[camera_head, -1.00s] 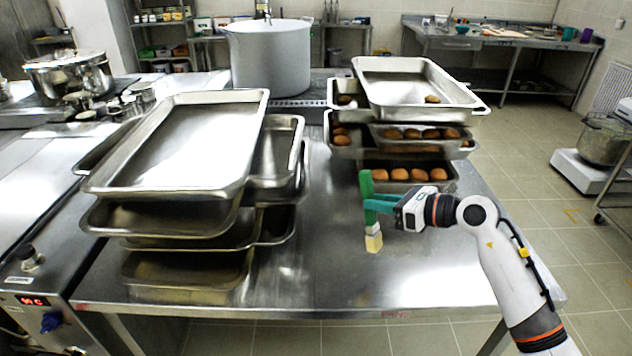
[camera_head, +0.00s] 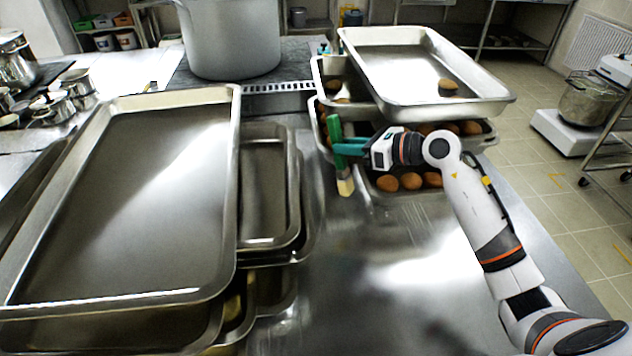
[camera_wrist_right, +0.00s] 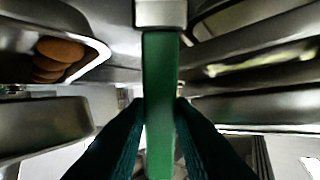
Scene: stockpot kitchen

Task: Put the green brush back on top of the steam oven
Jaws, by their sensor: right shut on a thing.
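The green brush (camera_head: 335,128) is in my right gripper (camera_head: 347,149), whose teal fingers are shut on its green handle. It hangs nearly upright, with its pale bristles down, in front of the right tray stack. In the right wrist view the green handle (camera_wrist_right: 160,85) runs between the dark fingers, with the metal collar at the top edge. Whether the brush touches the table or the trays I cannot tell. My left gripper is not in view. I cannot make out the steam oven for certain.
A large empty tray (camera_head: 130,200) tops the left stack. The right stack has a top tray (camera_head: 400,70) with one bun, and buns in lower trays. A stockpot (camera_head: 230,40) stands behind. Bare steel table (camera_head: 370,280) lies between the left stack and my right arm.

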